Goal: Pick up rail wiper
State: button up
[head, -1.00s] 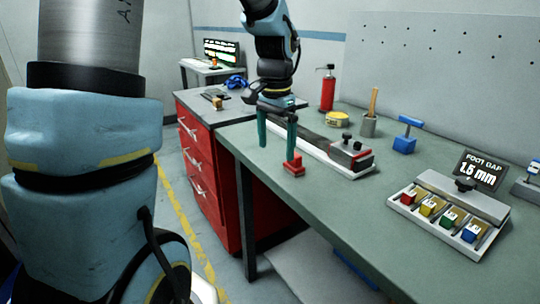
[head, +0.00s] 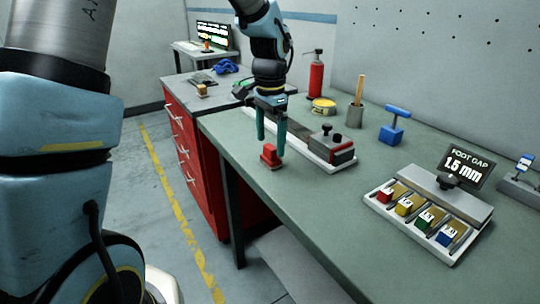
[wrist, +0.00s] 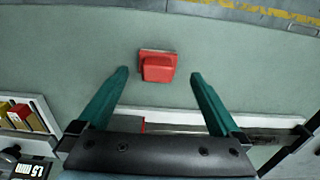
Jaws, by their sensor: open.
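A small red block with a raised grip (head: 270,157), which looks like the rail wiper, sits on the green bench top near its front edge. It also shows in the wrist view (wrist: 157,68), just beyond my fingertips and between their lines. My gripper (head: 271,146) points down with its two green fingers apart and nothing between them. In the wrist view my gripper (wrist: 158,74) is spread wider than the red block. The fingers look close to the block but apart from it.
A rail with a dark carriage (head: 332,148) lies behind the block. A tray of coloured bottles or blocks (head: 378,193) and a gap sign (head: 466,163) stand to the right. A blue-handled tool (head: 392,126), pot (head: 355,116), yellow tin (head: 323,106) and red extinguisher (head: 316,78) stand behind.

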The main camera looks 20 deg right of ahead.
aim_at(271, 146)
jog(key=shift+s+f+p, duration=0.15)
jog(key=shift+f+p, duration=0.45)
jog(key=shift+f, duration=1.7)
jog(key=c, duration=1.4)
jog(key=shift+r, duration=0.1)
notch_tip(271, 146, up, 10)
jog(key=shift+b, duration=0.95)
jog(key=o, duration=0.9)
jog(key=c, duration=0.7)
